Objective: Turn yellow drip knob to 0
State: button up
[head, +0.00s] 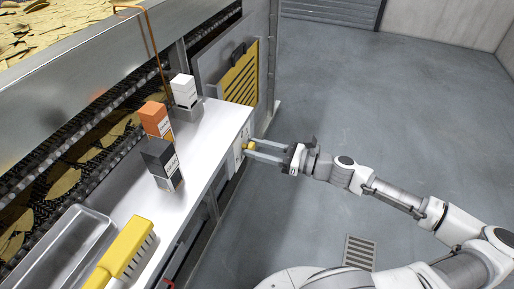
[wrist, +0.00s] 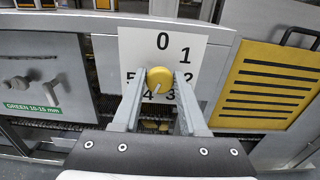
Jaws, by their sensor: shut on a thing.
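The yellow drip knob (wrist: 160,78) sits in the middle of a white dial plate (wrist: 140,45) numbered 0 to 5, with 0 at the top. A pale line on the knob's face points down and slightly left, roughly at 4. My gripper (wrist: 159,82) is shut on the knob, one finger on its left and one on its right. The fingers partly cover the 5 and the 2. In the head view the knob (head: 250,146) shows between my fingertips at the counter's front panel.
A metal counter (head: 215,125) above the knob holds white (head: 184,90), orange (head: 156,119) and black (head: 161,163) boxes. A yellow slotted panel (wrist: 268,84) is right of the dial. A panel with grey handles (wrist: 35,80) is left. The floor behind my arm is clear.

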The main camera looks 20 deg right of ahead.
grip_shut()
